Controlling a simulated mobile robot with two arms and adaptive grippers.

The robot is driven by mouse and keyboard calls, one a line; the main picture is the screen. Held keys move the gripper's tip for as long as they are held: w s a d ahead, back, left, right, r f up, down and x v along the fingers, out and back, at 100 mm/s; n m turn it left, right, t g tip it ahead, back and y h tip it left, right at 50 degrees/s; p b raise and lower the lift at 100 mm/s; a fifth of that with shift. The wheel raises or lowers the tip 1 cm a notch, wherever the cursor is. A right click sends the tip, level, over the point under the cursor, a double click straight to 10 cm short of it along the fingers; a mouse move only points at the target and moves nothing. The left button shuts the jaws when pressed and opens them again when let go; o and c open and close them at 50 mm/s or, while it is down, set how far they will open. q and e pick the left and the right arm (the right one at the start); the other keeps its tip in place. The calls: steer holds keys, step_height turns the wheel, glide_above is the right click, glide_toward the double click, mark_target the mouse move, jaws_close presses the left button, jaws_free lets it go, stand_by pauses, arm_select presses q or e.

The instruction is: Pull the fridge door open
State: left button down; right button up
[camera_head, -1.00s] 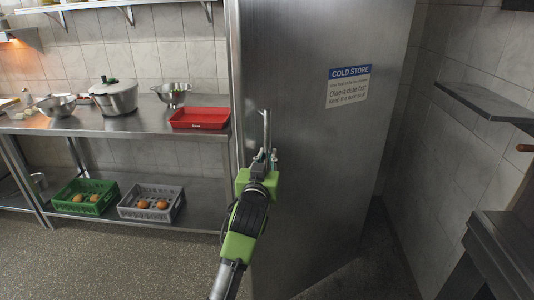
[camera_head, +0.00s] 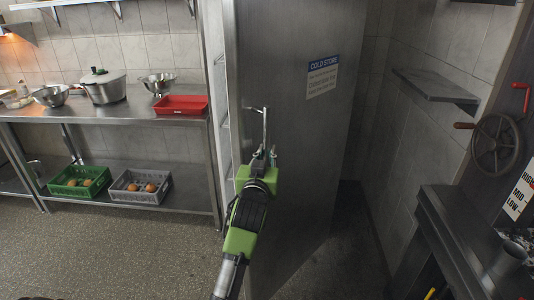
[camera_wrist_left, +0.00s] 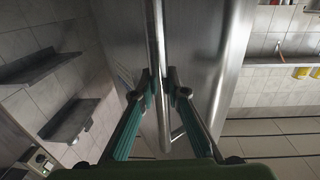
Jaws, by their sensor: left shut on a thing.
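The fridge door (camera_head: 295,160) is a tall steel panel with a blue and white cold store sign (camera_head: 322,75). It stands partly open, with a gap and pale shelving (camera_head: 222,100) visible at its left edge. My left gripper (camera_head: 263,155) is shut on the vertical bar handle (camera_head: 265,125) near the door's left edge. In the left wrist view, the handle (camera_wrist_left: 156,50) runs down between the two fingers of the left gripper (camera_wrist_left: 160,92). My right gripper is not in view.
A steel counter (camera_head: 110,108) at left carries pots, bowls and a red tray (camera_head: 181,105). Green (camera_head: 82,182) and grey (camera_head: 140,187) crates sit on its lower shelf. At right are a wall shelf (camera_head: 435,87), a handwheel (camera_head: 496,143) and a dark bench (camera_head: 440,225). The floor at front left is clear.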

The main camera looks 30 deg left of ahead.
arm_select(q)
steer(key=shift+r, duration=0.2)
steer(key=c, duration=2)
jaws_free()
steer(key=shift+f, duration=0.1)
steer(key=v, duration=1.2)
